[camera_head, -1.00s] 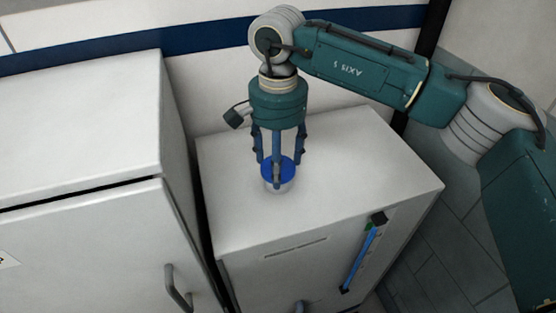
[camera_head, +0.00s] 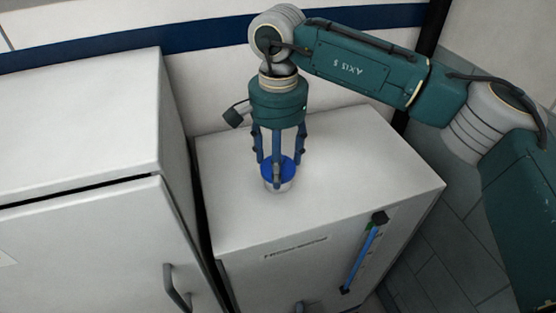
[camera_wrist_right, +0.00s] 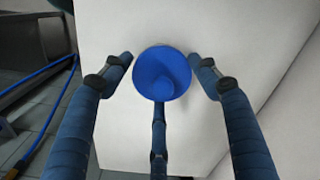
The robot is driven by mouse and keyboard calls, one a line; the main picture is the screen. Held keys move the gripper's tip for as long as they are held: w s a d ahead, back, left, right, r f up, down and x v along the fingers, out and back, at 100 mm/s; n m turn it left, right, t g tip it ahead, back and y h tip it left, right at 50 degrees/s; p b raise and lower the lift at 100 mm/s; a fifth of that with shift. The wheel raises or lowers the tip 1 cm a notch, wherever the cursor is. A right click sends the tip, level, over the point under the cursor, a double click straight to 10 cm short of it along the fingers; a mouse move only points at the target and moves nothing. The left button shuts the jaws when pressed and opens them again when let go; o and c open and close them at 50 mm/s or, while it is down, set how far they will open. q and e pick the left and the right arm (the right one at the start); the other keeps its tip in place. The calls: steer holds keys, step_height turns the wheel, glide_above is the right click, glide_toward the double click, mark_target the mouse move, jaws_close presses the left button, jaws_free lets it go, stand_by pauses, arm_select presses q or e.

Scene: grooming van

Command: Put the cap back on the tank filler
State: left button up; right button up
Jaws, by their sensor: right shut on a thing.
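The blue cap (camera_head: 269,168) sits at the top of the short pale filler neck (camera_head: 279,185) on the white tank (camera_head: 345,160). My right gripper (camera_head: 277,172) points straight down over it, its fingers around the cap and shut on it. In the right wrist view the round blue cap (camera_wrist_right: 161,74) lies between the fingertips of the right gripper (camera_wrist_right: 160,80), and it hides the neck below. The cap looks level on the neck; whether it is fully seated I cannot tell. My left gripper is in no view.
A white cabinet (camera_head: 80,130) with a handle (camera_head: 176,288) stands close on the left, taller than the tank. A blue level gauge (camera_head: 364,252) runs down the tank's front. The tank top around the neck is clear.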

stand_by(0.7)
steer(key=o, duration=1)
steer(key=shift+o, duration=0.5)
steer(key=o, duration=0.4)
steer(key=shift+c, duration=0.2)
steer(key=shift+r+p, duration=2)
steer(key=shift+r, duration=1.5)
